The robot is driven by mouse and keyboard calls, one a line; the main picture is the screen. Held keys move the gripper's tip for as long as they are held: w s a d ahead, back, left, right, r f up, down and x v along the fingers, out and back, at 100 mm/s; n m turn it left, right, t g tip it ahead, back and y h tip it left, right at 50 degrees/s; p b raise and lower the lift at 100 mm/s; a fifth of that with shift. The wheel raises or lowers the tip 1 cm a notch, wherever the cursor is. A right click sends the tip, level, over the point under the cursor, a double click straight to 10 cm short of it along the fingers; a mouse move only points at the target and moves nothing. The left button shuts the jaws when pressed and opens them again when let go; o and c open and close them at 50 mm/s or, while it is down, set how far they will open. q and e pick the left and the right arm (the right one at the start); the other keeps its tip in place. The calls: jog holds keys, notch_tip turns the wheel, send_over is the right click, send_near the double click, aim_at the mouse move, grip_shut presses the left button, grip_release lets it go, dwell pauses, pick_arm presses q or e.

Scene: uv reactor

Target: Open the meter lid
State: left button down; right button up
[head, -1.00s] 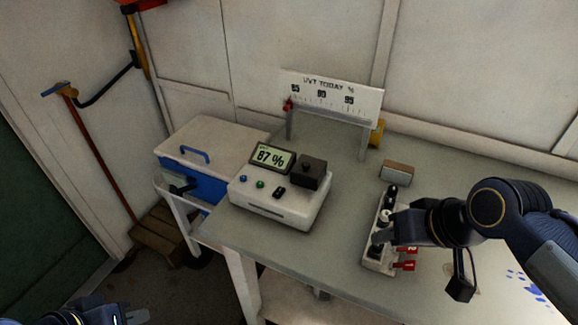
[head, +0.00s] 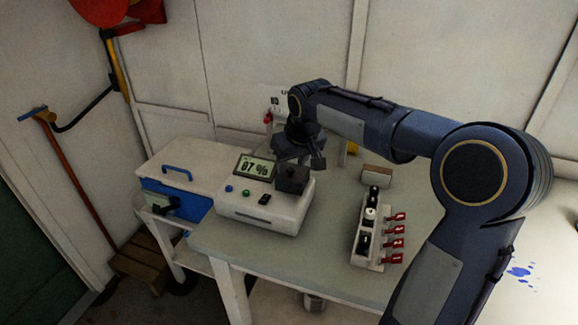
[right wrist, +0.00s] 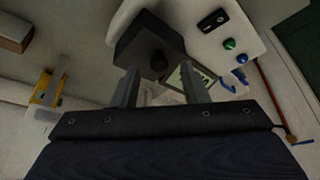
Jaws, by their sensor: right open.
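The meter (head: 272,212) is a white box on the table, with a screen (head: 255,168) reading 87 % and several buttons on its front. Its lid (head: 291,180) is a black block on the right of the top and looks shut. The lid also shows in the right wrist view (right wrist: 135,45), with a round dark knob (right wrist: 158,62) on it. My right gripper (head: 305,162) is above and just behind the lid, pointing down. In the right wrist view its two fingers are apart (right wrist: 163,85), near the knob, with nothing clearly held. My left gripper is out of view.
A rack (head: 369,230) with dark vials and red tags stands right of the meter. A small brown-and-white block (head: 377,175) lies behind it. A blue-and-white cooler box (head: 180,170) stands left. My right arm hides most of the scale board at the wall.

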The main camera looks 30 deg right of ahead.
jog(key=shift+x, duration=0.85)
grip_shut()
